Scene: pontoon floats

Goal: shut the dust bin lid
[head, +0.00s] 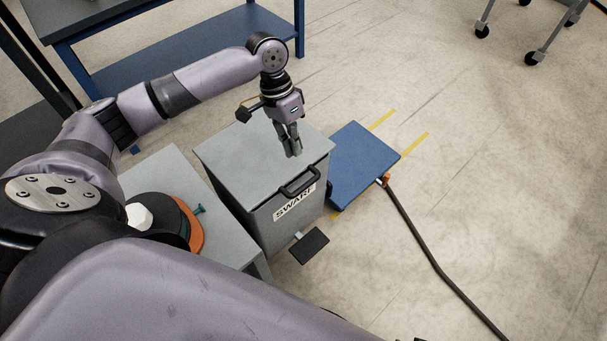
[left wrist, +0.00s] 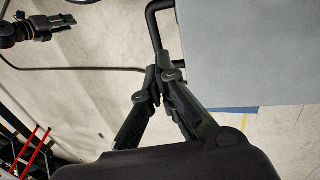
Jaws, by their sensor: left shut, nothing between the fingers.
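The dust bin (head: 250,220) is a grey box with a "SWARF" label on its front. Its flat grey lid (head: 225,150) lies over the top and looks down, with no gap that I can see. A black handle (head: 300,181) is on the front edge. My left gripper (head: 292,154) is shut and empty, pointing down over the lid's front right part; contact is unclear. In the left wrist view its fingertips (left wrist: 158,72) are together near the handle (left wrist: 153,25) and lid (left wrist: 250,55). A dark gripper-like part (left wrist: 48,27), probably my right gripper, shows there, too small to read.
A black pedal (head: 309,245) sticks out at the bin's foot. A blue platform (head: 362,163) with a dark hose (head: 430,255) is right of the bin. A grey cabinet (head: 165,175) stands close left. A blue bench (head: 190,50) is behind. Floor at right is mostly free.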

